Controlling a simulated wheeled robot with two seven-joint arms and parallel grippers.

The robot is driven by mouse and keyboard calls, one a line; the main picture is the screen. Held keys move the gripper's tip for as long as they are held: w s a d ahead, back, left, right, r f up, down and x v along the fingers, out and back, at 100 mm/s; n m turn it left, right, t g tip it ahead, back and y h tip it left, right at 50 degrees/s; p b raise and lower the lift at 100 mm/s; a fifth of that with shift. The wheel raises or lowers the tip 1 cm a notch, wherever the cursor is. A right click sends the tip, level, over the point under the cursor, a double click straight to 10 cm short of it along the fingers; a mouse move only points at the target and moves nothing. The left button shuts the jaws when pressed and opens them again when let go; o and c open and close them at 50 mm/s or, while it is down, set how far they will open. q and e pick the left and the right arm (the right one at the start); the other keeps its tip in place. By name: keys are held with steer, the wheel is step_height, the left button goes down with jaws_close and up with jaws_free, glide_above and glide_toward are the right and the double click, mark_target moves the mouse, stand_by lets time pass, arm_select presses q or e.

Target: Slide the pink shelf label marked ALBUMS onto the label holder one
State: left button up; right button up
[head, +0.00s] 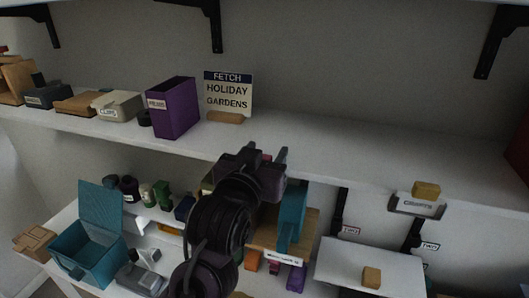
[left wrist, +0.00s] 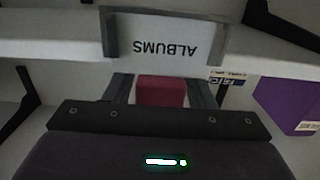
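The ALBUMS label (left wrist: 168,45) appears upside down in the left wrist view, a pale card with a pink grip block (left wrist: 161,91). My left gripper (left wrist: 162,90) has one finger on each side of the block, with no clear gap. Grey side rails of a label holder (left wrist: 109,32) flank the card at the shelf edge; how deep the card sits between them I cannot tell. In the head view my left gripper (head: 267,153) is at the upper shelf's front edge and hides the label and that holder. My right gripper is not in view.
The upper shelf (head: 340,148) carries a purple box (head: 172,108), a FETCH sign (head: 228,92) and a cream box (head: 117,106). Below are a teal bin (head: 88,252), a teal upright piece (head: 292,217) and a white board (head: 345,262).

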arm_select(q)
steer(key=shift+o, duration=0.9)
steer(key=shift+s, duration=0.2)
steer(key=shift+b+v, duration=0.85)
steer(key=shift+v, duration=2.85)
steer(key=shift+a+f, duration=0.1)
steer(key=shift+f, duration=0.05)
